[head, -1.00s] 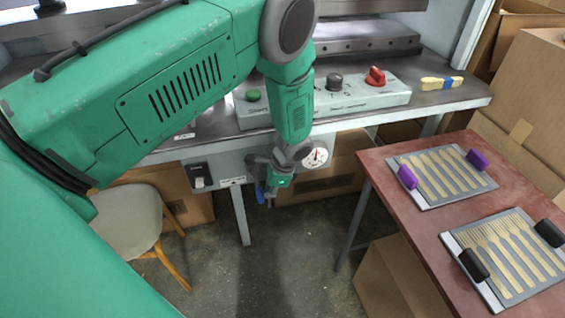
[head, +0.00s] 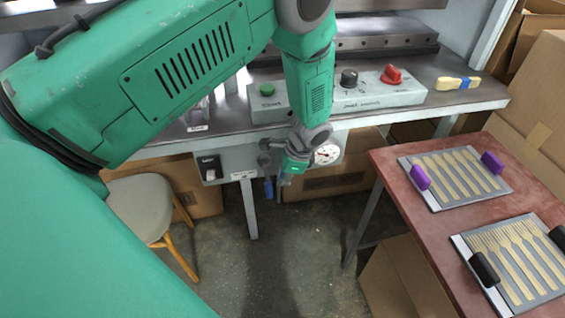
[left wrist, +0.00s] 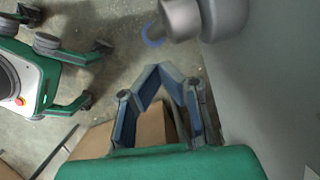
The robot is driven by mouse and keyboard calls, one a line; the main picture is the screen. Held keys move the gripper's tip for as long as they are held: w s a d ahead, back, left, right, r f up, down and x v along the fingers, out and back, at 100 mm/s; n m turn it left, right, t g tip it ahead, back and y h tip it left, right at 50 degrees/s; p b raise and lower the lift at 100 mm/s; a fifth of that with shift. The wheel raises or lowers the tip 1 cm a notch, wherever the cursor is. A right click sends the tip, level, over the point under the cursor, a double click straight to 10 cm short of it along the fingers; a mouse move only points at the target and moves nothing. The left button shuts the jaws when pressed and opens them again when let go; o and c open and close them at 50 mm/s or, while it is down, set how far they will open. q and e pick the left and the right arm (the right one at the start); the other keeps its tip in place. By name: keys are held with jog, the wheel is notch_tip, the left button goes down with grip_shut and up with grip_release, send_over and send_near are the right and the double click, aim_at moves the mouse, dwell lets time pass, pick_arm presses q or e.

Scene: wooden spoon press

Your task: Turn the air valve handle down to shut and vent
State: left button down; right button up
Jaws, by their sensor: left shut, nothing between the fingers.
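The air valve (head: 267,160) is on the grey panel under the bench edge. Its blue handle (head: 268,188) hangs pointing down in the head view. My left gripper (head: 283,183) is just right of the handle, apparently apart from it. In the left wrist view, the grey valve body (left wrist: 205,18) is at the top, with the blue handle end (left wrist: 153,36) seen nearly end-on. My left gripper (left wrist: 163,72) there is shut and empty, its fingertips below the handle end. My right gripper is out of view.
A pressure gauge (head: 327,154) is close to the right of my gripper. A black switch box (head: 210,168) is to the left. The control box (head: 380,97) stands on the bench above. A red table (head: 395,172) with trays is at the right. A stool (head: 145,208) stands lower left.

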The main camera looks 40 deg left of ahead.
pick_arm(q)
jog(key=s+v, duration=0.1)
jog(key=v, duration=0.6)
jog(key=shift+w+d+r, duration=0.2)
jog(key=shift+w+r, duration=0.15)
jog(key=shift+w, duration=0.2)
jog(key=shift+f, duration=0.1)
jog(key=s+d+f+n+h, duration=0.2)
jog(key=s+d+f+n, duration=0.1)
jog(key=s+f, duration=0.75)
jog(key=s+n+t+h, duration=0.1)
jog(key=s+n, duration=0.5)
jog(key=s, duration=1.1)
jog(key=shift+s+d+t, duration=0.2)
jog(key=shift+s+t, duration=0.1)
jog(key=shift+t, duration=0.2)
